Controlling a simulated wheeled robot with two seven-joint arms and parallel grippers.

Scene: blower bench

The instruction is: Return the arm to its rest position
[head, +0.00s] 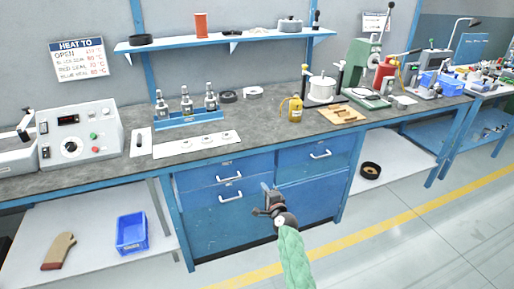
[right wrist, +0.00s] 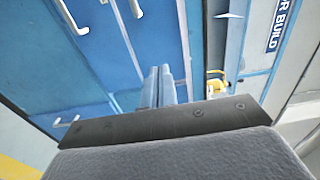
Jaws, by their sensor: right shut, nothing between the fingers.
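My right gripper (head: 268,190) hangs in front of the blue drawer cabinet (head: 215,225), below the bench top, with its arm in a green sleeve coming up from the bottom of the head view. In the right wrist view its two blue fingers (right wrist: 158,85) lie side by side, shut, with nothing held. Blue cabinet fronts and white handles show beyond the fingers. My left gripper does not show in either view.
A blue bin (head: 132,233) and a brown glove (head: 58,251) lie on the lower shelf. The floor at right is clear.

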